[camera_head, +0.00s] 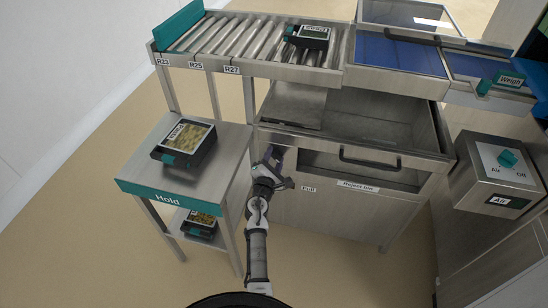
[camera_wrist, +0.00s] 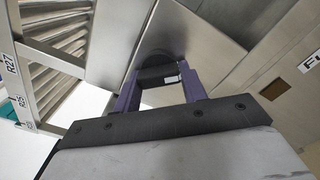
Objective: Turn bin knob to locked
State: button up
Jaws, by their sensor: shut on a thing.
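The reject bin unit, with its metal front (camera_head: 340,212), stands under the conveyor in the head view. My gripper (camera_head: 274,155) is at the left end of the bin front, below the rim. In the wrist view the purple fingers of my gripper (camera_wrist: 160,84) are closed on a dark rounded knob (camera_wrist: 157,73), one finger on each side. A small light mark shows on the knob near the right finger. The knob's turned position and any locked marking cannot be read.
The bin's handle (camera_head: 370,160) is to the right of my gripper, with a "Reject bin" label (camera_head: 358,186) below. The Hold table (camera_head: 150,186) with a packed tray (camera_head: 186,140) stands close on the left. A roller conveyor (camera_head: 232,40) runs above. An air knob box (camera_head: 497,180) is far right.

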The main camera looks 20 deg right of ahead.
jog(key=shift+n, duration=0.5)
jog(key=o, duration=1.4)
jog(key=b+v, duration=0.1)
jog(key=v, duration=1.2)
jog(key=shift+s+a, duration=0.25)
jog(key=shift+s, duration=0.1)
